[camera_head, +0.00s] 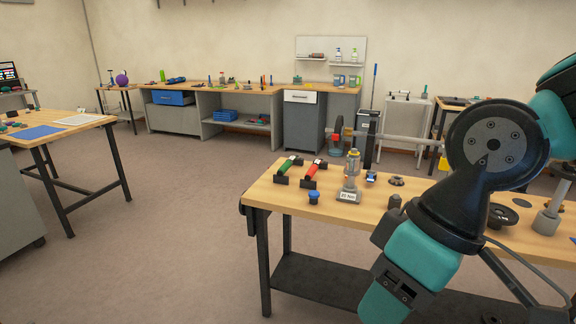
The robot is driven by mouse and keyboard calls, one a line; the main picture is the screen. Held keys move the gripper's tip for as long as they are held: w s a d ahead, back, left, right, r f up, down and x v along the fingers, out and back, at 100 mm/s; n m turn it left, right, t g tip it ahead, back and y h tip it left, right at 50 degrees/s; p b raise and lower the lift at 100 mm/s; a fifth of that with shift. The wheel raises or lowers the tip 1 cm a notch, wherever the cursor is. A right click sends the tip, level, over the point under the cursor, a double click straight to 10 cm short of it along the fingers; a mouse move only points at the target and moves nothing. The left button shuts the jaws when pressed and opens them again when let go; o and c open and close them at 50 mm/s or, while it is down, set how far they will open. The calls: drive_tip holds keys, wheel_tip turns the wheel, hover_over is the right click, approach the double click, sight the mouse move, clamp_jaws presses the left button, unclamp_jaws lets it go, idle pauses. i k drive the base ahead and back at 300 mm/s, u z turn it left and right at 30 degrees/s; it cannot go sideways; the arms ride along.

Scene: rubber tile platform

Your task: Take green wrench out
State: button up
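A green-handled tool (290,164), which I take to be the green wrench, lies slanted near the left end of the wooden workbench (400,225). Black pieces sit at both its ends; I cannot tell whether they are supports or parts of it. A similar red-handled tool (315,169) lies just to its right, apart from it. My teal and black arm fills the right side of the view. I cannot make out any gripper fingers, and no part of my arm touches the green tool.
A small stand with a "20 Nm" label (348,196) stands right of the red tool. A blue knob (314,197) is in front. A grey rod (400,140) runs behind my arm. Another table (90,125) stands left; the floor between is clear.

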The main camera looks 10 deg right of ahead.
sight(289, 163)
drive_tip(key=z, duration=0.15)
drive_tip(key=i, duration=2.15)
drive_tip(key=u, duration=0.35)
